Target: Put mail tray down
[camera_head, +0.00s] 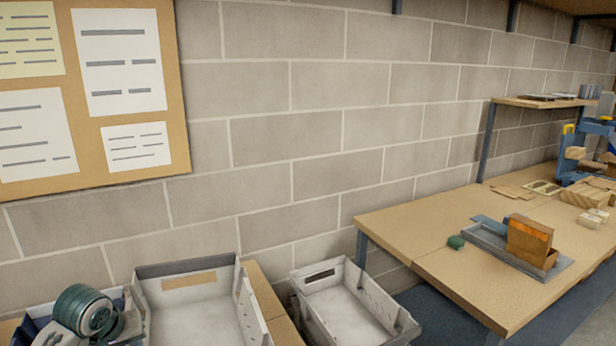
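Two grey, open-topped trays show at the bottom edge, and I cannot tell which is the mail tray. The left grey tray (186,266) has a tan label on its back wall and looks empty. The right grey tray (383,305) has a dark label strip and slots in its side; it also looks empty. A strip of wooden surface lies between them. The picture's lower edge cuts off both trays, and what bears the right one is hidden. Neither of my grippers is in view.
A dark bin with a green round object (84,308) sits bottom left. A block wall stands behind.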

